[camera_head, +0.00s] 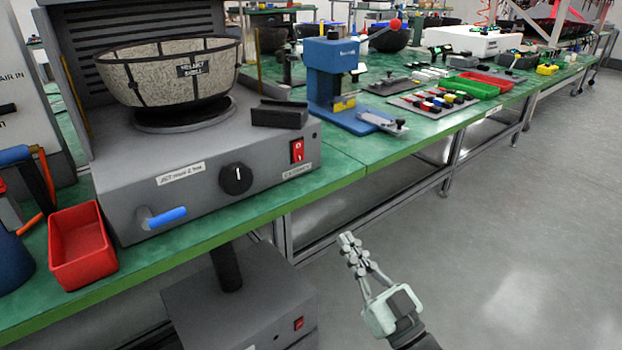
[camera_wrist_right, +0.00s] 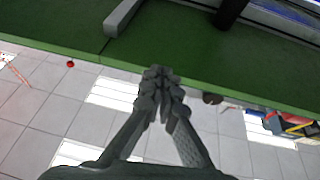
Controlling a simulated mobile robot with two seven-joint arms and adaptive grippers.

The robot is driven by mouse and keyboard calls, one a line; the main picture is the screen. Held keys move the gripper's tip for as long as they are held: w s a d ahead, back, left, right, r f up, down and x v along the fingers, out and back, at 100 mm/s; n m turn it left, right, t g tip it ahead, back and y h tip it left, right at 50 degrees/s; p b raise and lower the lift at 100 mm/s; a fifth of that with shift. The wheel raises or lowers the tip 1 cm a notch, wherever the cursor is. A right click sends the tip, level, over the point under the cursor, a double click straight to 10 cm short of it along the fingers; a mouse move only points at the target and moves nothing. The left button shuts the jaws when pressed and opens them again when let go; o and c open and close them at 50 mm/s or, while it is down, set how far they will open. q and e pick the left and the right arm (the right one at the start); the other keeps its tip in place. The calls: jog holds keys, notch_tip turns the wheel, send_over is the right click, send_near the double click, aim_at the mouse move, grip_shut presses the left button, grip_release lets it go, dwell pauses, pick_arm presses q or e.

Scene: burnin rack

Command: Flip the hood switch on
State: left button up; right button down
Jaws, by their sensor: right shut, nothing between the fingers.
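A red rocker switch (camera_head: 297,150) sits at the right end of the grey machine's (camera_head: 215,180) front panel, above a small white label. Its on or off position is too small to tell. A second, smaller red switch (camera_head: 298,323) is on a grey box below the bench; I cannot tell for certain which is the hood switch. My right gripper (camera_head: 348,242) is in front of the bench, below and right of the panel switch and apart from it. Its fingers are shut and empty, as the right wrist view (camera_wrist_right: 160,78) also shows. My left gripper is out of view.
The panel has a black knob (camera_head: 236,179) and a blue handle (camera_head: 165,217). A wire-framed bowl (camera_head: 170,75) stands on top. A red bin (camera_head: 80,247) is at left, a blue press (camera_head: 335,75) at right. The green bench edge (camera_head: 330,172) lies beyond my gripper; the floor is clear.

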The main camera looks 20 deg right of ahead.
aim_at(299, 153)
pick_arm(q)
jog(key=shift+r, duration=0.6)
pick_arm(e)
jog(key=s+r+n+t+y, duration=0.1)
jog(key=s+r+t+y, duration=0.1)
jog(key=r, duration=0.4)
jog(key=shift+s+a+r+y, duration=0.15)
jog(key=shift+s+a+y, duration=0.25)
jog(key=shift+s+y, duration=0.3)
jog(key=shift+w, duration=0.15)
